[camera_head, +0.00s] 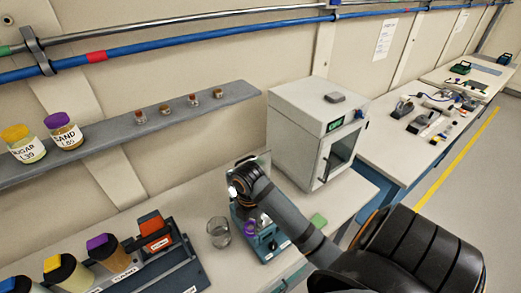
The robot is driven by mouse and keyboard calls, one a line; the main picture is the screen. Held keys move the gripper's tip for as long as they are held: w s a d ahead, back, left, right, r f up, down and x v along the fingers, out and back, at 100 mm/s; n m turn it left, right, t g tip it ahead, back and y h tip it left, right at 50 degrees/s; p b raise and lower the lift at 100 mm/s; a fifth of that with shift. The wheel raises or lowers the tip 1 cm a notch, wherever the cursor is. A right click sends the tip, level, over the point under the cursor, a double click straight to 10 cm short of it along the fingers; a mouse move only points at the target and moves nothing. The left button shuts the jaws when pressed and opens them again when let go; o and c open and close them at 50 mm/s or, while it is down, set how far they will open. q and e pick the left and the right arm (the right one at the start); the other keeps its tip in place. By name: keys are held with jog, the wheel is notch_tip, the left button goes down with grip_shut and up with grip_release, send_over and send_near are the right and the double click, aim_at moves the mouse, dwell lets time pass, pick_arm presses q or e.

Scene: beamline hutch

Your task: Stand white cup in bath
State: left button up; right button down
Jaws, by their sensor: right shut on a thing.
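My right arm reaches in from the lower right. Its gripper (243,207) points down over a blue-grey bench device (268,243), which may be the bath. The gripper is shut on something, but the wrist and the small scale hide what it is. A small bright white patch (232,192) shows beside the wrist; I cannot tell whether it is the white cup. A purple ring (250,228) shows at the device, below the gripper. No white cup shows clearly elsewhere. My left gripper is out of view.
A clear glass beaker (218,232) stands close left of the device. A white oven-like cabinet (305,130) stands behind it to the right. A dark rack (158,262) with capped jars is at the lower left. A grey wall shelf (110,137) holds labelled jars.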

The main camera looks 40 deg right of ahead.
jog(key=w+d+f+b, duration=0.1)
jog(key=d+f+b, duration=0.2)
jog(key=b, duration=0.1)
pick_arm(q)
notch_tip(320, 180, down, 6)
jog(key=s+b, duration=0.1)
pick_arm(e)
jog(key=p, duration=0.3)
send_over(264, 217)
jog(key=f, duration=0.6)
jog(key=shift+s+a, duration=0.2)
jog(key=shift+a, duration=0.1)
jog(key=shift+w+d+f, duration=0.1)
jog(key=shift+d+f, duration=0.1)
jog(key=shift+f, duration=0.05)
notch_tip(264, 217, down, 3)
jog(key=shift+d+f+p, duration=0.1)
jog(key=shift+p, duration=0.75)
jog(key=shift+w+f, duration=0.1)
jog(key=shift+f, duration=0.2)
jog(key=c, duration=1)
grip_release()
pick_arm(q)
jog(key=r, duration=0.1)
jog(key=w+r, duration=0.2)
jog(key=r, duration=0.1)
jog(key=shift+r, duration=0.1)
pick_arm(e)
jog(key=shift+o, duration=0.2)
jog(key=shift+r, duration=0.2)
